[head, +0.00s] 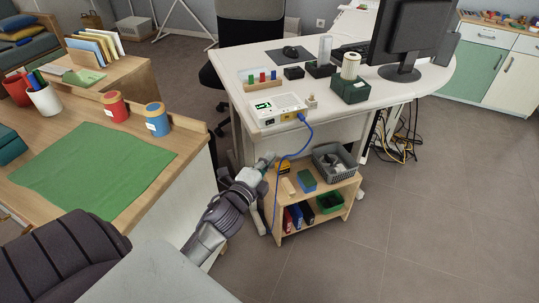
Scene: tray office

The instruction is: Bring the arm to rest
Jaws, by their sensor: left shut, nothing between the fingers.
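My left arm reaches in from the lower left. Its gripper (266,160) is shut and empty, in front of the white desk's front edge and by the left end of the low wooden shelf (312,198). From this view I cannot tell whether it touches the shelf or the things on it. A blue cable (291,155) hangs from the white device (276,109) on the desk and runs down close beside the gripper. My right gripper is not in view.
The white desk (400,97) carries a monitor (408,32), dark green box (349,89) and block rack (262,80). A wooden counter (187,143) with a green mat (92,170) stands at left. A grey basket (334,163) sits on the shelf. Floor (420,225) at right is clear.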

